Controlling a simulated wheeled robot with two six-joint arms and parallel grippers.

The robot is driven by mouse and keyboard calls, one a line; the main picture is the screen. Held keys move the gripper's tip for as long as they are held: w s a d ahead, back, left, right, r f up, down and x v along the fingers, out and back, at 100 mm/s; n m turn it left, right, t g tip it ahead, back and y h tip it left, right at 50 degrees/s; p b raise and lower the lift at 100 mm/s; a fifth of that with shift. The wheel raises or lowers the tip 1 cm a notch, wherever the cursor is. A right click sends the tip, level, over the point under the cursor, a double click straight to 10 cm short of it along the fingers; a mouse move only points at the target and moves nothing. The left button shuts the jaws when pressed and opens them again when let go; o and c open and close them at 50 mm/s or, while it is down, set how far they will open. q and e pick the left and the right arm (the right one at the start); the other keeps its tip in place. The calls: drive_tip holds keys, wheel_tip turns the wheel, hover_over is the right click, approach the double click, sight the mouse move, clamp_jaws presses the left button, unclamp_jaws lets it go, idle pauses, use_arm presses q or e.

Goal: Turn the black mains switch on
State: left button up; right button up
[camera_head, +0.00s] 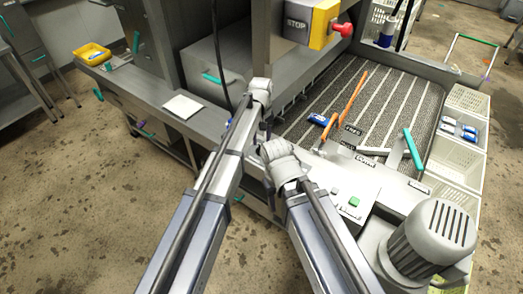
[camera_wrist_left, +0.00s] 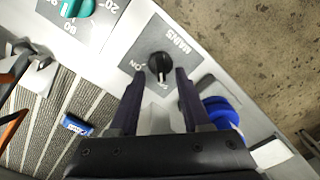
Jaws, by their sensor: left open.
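The black mains switch (camera_wrist_left: 160,64) is a round knob on a grey plate marked MAINS, in the left wrist view. Its pale mark points down the picture toward a label partly hidden, while the ON label is to its left. My left gripper (camera_wrist_left: 159,76) is open, with one dark finger on each side of the knob; I cannot tell whether they touch it. In the head view I cannot make out the switch, and my two arms cover part of the machine's front.
A teal dial (camera_wrist_left: 78,5) and a blue round part (camera_wrist_left: 221,110) are near the switch. A conveyor belt (camera_head: 322,97) carries a blue-and-white pack (camera_head: 318,118) and an orange rod (camera_head: 352,98). A motor (camera_head: 432,238) stands at the front right.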

sight(261, 148)
use_arm(q)
wheel_tip(261, 148, down, 4)
drive_tip(key=b, duration=0.3)
drive_tip(key=shift+f, duration=0.1)
drive_tip(key=shift+c, duration=0.3)
clamp_jaws()
